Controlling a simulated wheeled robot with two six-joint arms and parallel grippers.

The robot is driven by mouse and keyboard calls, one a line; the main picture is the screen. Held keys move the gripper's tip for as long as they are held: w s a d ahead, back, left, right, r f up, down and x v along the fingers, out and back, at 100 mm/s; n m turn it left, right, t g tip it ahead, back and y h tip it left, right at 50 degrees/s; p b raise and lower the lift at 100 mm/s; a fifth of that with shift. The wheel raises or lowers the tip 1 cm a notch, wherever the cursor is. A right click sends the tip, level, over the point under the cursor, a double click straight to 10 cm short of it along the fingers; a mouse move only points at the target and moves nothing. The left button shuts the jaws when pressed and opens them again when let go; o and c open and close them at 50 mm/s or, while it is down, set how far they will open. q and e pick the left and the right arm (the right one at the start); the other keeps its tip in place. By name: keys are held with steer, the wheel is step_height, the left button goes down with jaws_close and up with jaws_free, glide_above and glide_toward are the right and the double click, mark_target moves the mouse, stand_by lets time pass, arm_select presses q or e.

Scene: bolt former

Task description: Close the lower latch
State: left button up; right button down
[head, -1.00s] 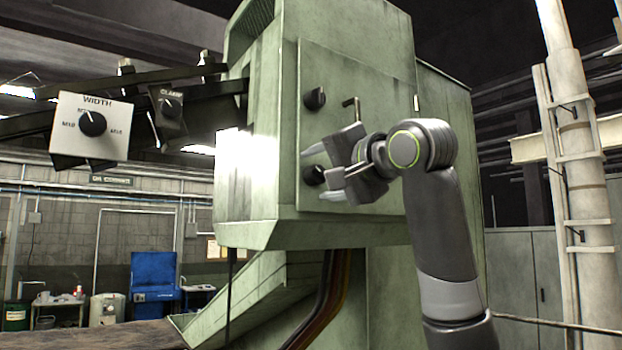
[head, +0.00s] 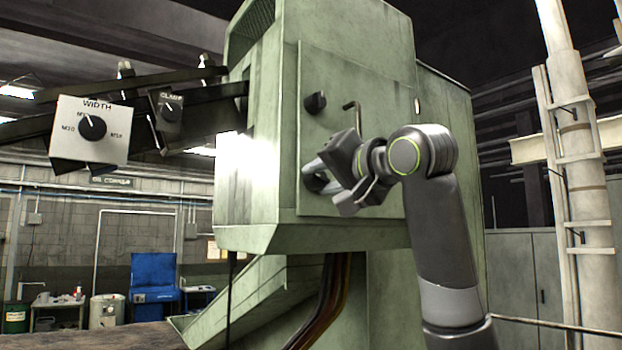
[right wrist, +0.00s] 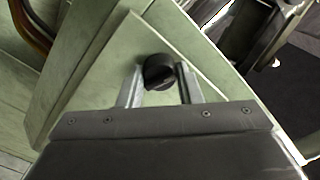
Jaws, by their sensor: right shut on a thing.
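The lower latch is a round black knob low on the green panel (head: 340,75) of the machine. In the right wrist view the lower latch (right wrist: 158,72) sits between the two pale metal fingers of my right gripper (right wrist: 160,85). In the head view my right gripper (head: 313,174) is at the lower latch and hides part of it. The gripper is shut on the latch, with one finger on each side. The upper latch (head: 315,102), a similar black knob, is above it on the panel. My left gripper is not in view.
A bent handle (head: 352,106) sticks out of the panel just above my right gripper. A WIDTH dial box (head: 92,129) and a CLAMP dial box (head: 169,109) stand off to the left on dark rails. A light post (head: 575,150) rises at the right.

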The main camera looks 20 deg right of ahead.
steer(key=n, duration=0.4)
steer(key=shift+p, duration=0.4)
steer(key=c, duration=0.8)
jaws_free()
steer(key=shift+c, duration=0.2)
steer(key=shift+s, duration=0.1)
steer(key=shift+s+d+f+b, duration=0.1)
steer(key=shift+s+d+b, duration=0.05)
steer(key=shift+s+b, duration=0.2)
steer(key=b+v, duration=0.3)
steer(key=v, duration=0.4)
steer(key=shift+b, duration=0.4)
